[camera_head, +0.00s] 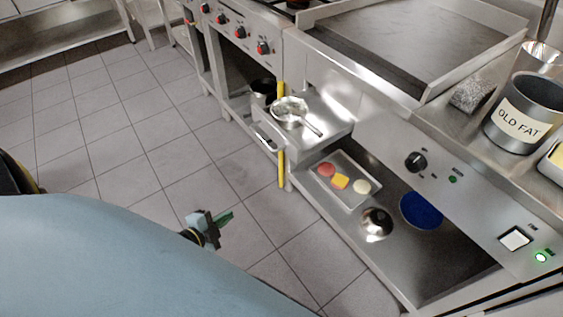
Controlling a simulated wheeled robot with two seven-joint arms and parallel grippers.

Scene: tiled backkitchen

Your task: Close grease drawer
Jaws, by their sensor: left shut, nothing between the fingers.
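The grease drawer (318,138) is a steel drawer under the griddle, pulled out towards the floor side. Its front has a bar handle (268,139). A shiny pan-like vessel with a handle (290,112) shows at the drawer, seemingly resting on it. My left gripper (224,219), with green fingertips, is shut and empty. In the picture it is below and left of the drawer, apart from it, over the tiled floor. My right gripper is not in view.
A yellow upright bar (281,175) shows close to the drawer front. The shelf below holds a tray (337,188) with food pieces, a metal bowl (376,223) and a blue disc (421,209). An "OLD FAT" pot (526,112) stands on the counter. The tiled floor is clear.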

